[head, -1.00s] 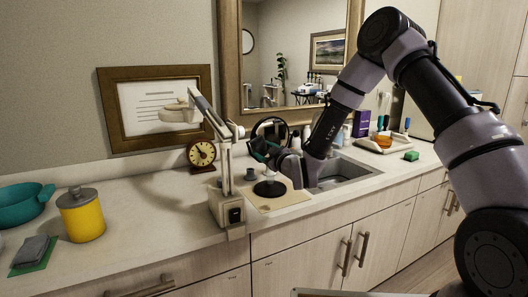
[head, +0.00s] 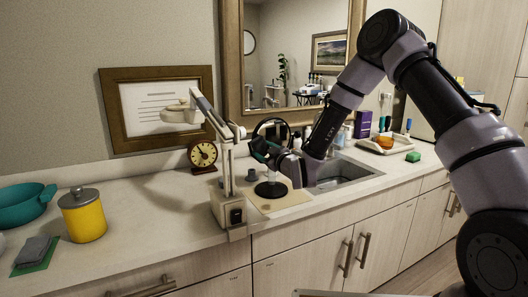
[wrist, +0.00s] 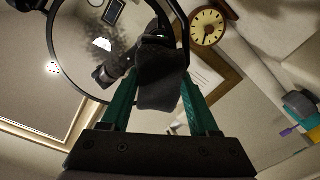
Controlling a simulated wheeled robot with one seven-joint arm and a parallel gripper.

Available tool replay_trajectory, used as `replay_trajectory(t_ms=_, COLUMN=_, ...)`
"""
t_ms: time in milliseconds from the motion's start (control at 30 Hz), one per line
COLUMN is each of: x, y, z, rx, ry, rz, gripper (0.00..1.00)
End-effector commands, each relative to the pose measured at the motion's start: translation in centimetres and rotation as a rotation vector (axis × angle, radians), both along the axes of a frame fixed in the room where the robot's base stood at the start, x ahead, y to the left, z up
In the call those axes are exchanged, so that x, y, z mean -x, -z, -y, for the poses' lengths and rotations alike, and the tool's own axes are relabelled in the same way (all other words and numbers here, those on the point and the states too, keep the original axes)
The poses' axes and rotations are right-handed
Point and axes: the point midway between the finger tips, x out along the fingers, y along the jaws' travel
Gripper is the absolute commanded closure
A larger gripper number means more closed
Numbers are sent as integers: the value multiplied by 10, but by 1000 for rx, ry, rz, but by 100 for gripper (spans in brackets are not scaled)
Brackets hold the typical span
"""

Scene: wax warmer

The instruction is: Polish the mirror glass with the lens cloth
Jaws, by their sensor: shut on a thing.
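The round black-rimmed mirror (head: 271,129) stands upright on a dark base on a tan mat, left of the sink. Its glass (wrist: 82,42) fills the upper left of the wrist view and reflects part of my gripper. My gripper (head: 260,151) is at the lower part of the mirror. In the wrist view its green fingers (wrist: 160,100) are shut on a dark grey cloth (wrist: 160,82). The cloth overlaps the mirror's right side there; I cannot tell whether it touches the glass. In the head view the cloth is hardly visible.
A white lamp (head: 229,165) stands close to the left of the mirror, with a clock (head: 203,154) behind. A small dark cup (head: 251,175) is beside it. The sink (head: 343,172) lies right.

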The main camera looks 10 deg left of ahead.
Motion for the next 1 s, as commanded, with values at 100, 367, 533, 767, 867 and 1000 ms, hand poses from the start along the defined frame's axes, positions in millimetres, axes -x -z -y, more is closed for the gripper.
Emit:
replay_trajectory(t_ms=100, x=-1, y=0, z=-1, rx=-1, ry=-1, rz=1, gripper=100)
replay_trajectory(t_ms=367, x=-7, y=0, z=6, rx=0, ry=3, rz=1, gripper=100)
replay_trajectory(t_ms=533, x=-16, y=0, z=18, rx=-1, ry=2, rz=1, gripper=100)
replay_trajectory(t_ms=767, x=-27, y=0, z=33, rx=0, ry=1, rz=1, gripper=100)
replay_trajectory(t_ms=867, x=-28, y=0, z=35, rx=0, ry=1, rz=1, gripper=100)
replay_trajectory(t_ms=1000, x=-28, y=0, z=35, rx=0, ry=0, rz=0, gripper=100)
